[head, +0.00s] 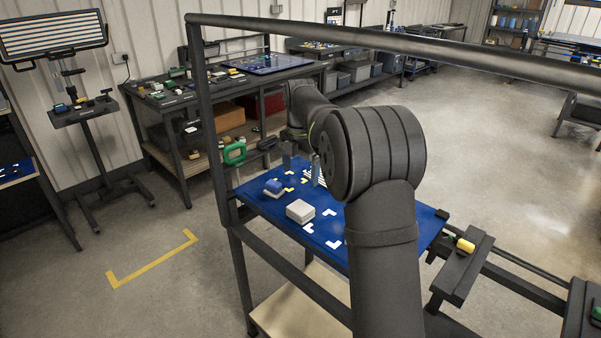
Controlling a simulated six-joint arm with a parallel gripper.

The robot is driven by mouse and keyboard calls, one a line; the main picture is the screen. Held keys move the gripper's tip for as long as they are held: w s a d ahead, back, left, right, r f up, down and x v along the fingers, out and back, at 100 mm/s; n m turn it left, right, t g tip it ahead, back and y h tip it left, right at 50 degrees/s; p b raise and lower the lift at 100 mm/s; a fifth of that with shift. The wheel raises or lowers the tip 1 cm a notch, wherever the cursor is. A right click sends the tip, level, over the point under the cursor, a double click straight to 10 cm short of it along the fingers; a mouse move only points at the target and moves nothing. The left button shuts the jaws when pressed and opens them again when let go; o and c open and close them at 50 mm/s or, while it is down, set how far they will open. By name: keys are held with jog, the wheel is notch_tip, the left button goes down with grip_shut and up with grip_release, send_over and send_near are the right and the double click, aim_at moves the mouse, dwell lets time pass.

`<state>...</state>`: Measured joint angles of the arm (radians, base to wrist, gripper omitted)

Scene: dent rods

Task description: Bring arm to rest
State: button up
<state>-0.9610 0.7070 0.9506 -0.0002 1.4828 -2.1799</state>
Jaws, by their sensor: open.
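My arm reaches over the blue work board (270,207), its large elbow hiding the board's far right part. My gripper (302,165) hangs above the board's far side. Its two grey fingers stand apart, with nothing visible between them. A blue block on a light base (273,187) sits on the board to the lower left of the gripper. A white block (300,211) sits nearer, apart from the gripper.
A dark metal frame post (205,120) and top rail (430,47) stand close to the arm. A green ring-shaped thing (234,153) is beside the post. A dark side shelf (462,270) holds a yellow piece (465,245). A cluttered bench (180,88) stands behind.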

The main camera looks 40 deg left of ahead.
aim_at(301, 208)
notch_tip(301, 208, down, 12)
jog(key=shift+r, duration=1.75)
jog(key=shift+f, duration=0.1)
